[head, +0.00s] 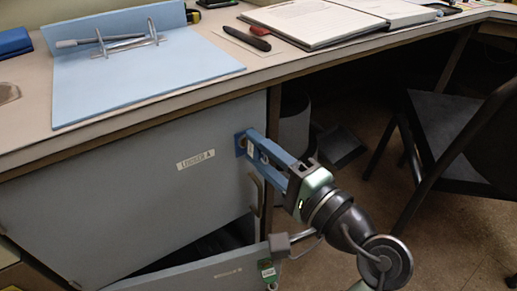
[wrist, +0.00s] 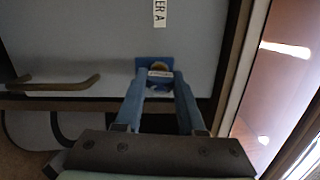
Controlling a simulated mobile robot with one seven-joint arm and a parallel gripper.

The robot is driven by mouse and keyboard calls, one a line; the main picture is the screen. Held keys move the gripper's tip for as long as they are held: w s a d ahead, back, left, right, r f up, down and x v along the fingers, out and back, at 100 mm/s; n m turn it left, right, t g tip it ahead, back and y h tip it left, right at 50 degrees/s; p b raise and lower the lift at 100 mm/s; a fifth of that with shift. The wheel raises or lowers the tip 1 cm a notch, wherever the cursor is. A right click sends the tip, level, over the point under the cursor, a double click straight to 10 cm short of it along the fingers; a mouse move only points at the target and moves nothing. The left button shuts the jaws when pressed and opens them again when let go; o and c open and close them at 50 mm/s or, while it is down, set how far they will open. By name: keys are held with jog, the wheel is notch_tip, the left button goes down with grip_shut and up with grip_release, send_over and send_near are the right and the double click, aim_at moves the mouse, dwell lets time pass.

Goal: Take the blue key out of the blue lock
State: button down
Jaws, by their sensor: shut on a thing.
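The blue lock (wrist: 142,64) is a small blue plate on the grey front of the upper locker, near its right edge. It also shows in the head view (head: 240,143). My gripper (head: 255,150) reaches it from the lower right with two long blue fingers. In the wrist view, my gripper (wrist: 160,78) has its fingertips closed around the head of the blue key (wrist: 159,73), right in front of the lock. The key's head carries a pale label strip. Its shaft is hidden, and the key appears to be still at the lock.
The upper locker door (head: 100,195) is shut, with a handle (head: 257,192) just below the lock. Below it, a lower panel (head: 205,275) stands open, with a green-tagged item (head: 267,271) at its edge. A dark chair (head: 460,150) stands right. The desktop overhangs above.

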jog(key=shift+b+v, duration=0.65)
jog(key=shift+v, duration=1.1)
dwell(1.3)
jog(key=shift+s+a+b+v, duration=0.1)
jog(key=shift+b+v, duration=0.1)
jog(key=shift+v, duration=0.75)
jog(key=shift+s+a+b+v, duration=0.1)
jog(key=shift+a+b+v, duration=0.1)
jog(key=shift+v, duration=0.75)
jog(key=shift+s+a+b+v, duration=0.1)
jog(key=shift+b+v, duration=0.1)
jog(key=shift+v, duration=0.8)
